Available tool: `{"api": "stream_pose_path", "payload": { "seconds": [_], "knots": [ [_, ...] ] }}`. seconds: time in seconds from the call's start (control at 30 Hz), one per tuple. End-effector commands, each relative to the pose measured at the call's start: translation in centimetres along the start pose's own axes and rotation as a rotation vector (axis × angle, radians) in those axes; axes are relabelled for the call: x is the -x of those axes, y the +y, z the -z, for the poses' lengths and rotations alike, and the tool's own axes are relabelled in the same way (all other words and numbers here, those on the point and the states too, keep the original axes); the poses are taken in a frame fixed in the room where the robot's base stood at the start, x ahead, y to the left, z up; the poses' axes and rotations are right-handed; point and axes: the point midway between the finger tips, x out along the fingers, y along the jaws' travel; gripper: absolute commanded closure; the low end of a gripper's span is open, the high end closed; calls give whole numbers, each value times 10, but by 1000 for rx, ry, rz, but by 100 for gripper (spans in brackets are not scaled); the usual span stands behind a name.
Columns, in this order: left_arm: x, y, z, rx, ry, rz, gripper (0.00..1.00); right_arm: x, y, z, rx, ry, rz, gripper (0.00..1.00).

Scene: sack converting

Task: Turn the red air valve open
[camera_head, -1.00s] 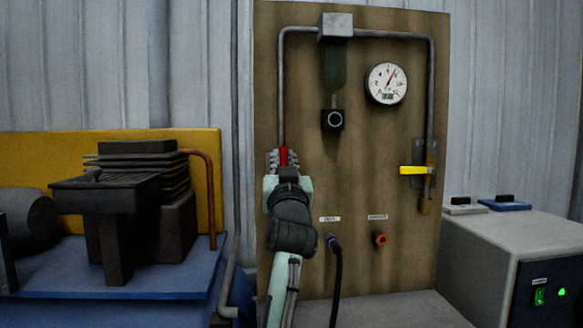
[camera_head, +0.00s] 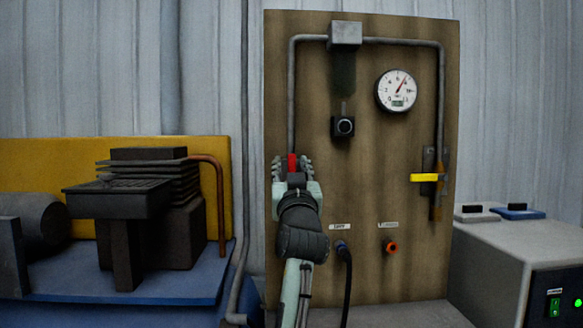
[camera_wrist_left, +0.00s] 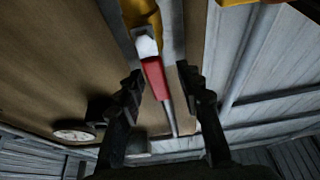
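The red valve handle (camera_head: 292,161) stands upright on the left pipe of the brown board (camera_head: 378,270). It also shows in the left wrist view (camera_wrist_left: 156,80), beside a grey pipe, with a whitish end piece above it. My left gripper (camera_head: 292,170) is at the handle, with a finger on either side. In the wrist view my left gripper (camera_wrist_left: 161,88) is open, with visible room between the fingers and the red handle. The lower part of the valve is hidden behind my gripper in the head view. My right gripper is not in view.
A pressure gauge (camera_head: 396,90), a black knob (camera_head: 343,127) and a yellow handle (camera_head: 424,178) are on the board. A black hose (camera_head: 347,285) hangs below my arm's right side. A dark machine (camera_head: 118,200) stands left, a grey cabinet (camera_head: 520,250) right.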

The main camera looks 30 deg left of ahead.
Motion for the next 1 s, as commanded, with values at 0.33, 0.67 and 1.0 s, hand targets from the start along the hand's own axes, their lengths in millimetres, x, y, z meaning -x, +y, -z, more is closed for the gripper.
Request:
{"api": "stream_pose_path", "payload": {
  "seconds": [0.33, 0.67, 1.0],
  "knots": [
    [28, 1, -1, 0, -2, -1, 64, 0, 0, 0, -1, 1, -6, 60],
    [72, 0, 0, 0, 0, -1, 64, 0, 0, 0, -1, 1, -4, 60],
    [75, 0, 0, -1, 0, 0, 64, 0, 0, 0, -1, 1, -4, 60]
  ]
}}
